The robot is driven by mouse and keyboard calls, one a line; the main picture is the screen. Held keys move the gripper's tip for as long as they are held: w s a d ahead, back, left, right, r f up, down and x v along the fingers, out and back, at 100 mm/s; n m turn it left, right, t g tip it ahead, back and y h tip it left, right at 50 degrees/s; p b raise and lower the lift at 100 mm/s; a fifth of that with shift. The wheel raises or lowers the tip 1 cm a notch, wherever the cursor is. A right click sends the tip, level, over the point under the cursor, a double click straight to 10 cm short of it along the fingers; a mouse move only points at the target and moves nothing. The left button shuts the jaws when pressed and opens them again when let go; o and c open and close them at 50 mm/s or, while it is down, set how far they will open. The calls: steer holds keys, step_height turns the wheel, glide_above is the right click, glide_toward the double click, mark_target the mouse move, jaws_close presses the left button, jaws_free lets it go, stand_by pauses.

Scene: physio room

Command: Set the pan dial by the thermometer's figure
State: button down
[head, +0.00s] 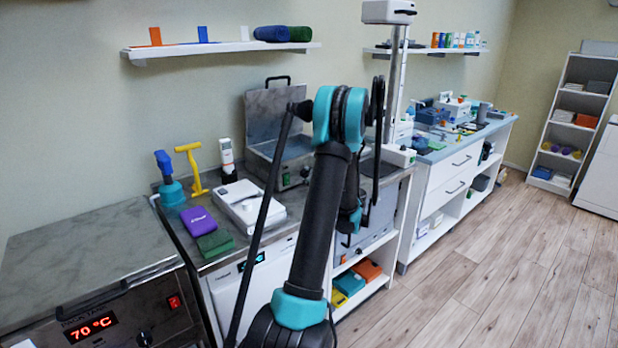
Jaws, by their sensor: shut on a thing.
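A steel pan (262,108) with its lid raised stands at the back of the counter. A small dark dial (305,173) shows on its front, just left of my arm; its setting is too small to read. A white upright handheld device with an orange mark, possibly the thermometer (227,155), stands left of the pan; no figure is readable on it. My gripper (347,238) hangs below my arm's bend, right of the pan, mostly hidden behind my forearm. Its dark tips look closed, and what they hold is hidden.
A steel tank (85,255) at lower left shows 70 °C in red. A white device (250,205), purple and green blocks (215,242), a yellow tool (192,168) and a teal-blue pump (169,180) crowd the counter. The wooden floor (490,260) at right is clear.

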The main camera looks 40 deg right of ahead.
steer(key=c, duration=1.2)
jaws_free()
steer(key=shift+s, duration=0.1)
steer(key=s, duration=0.8)
steer(key=s+d, duration=0.1)
steer(key=s, duration=0.2)
steer(key=shift+s, duration=0.4)
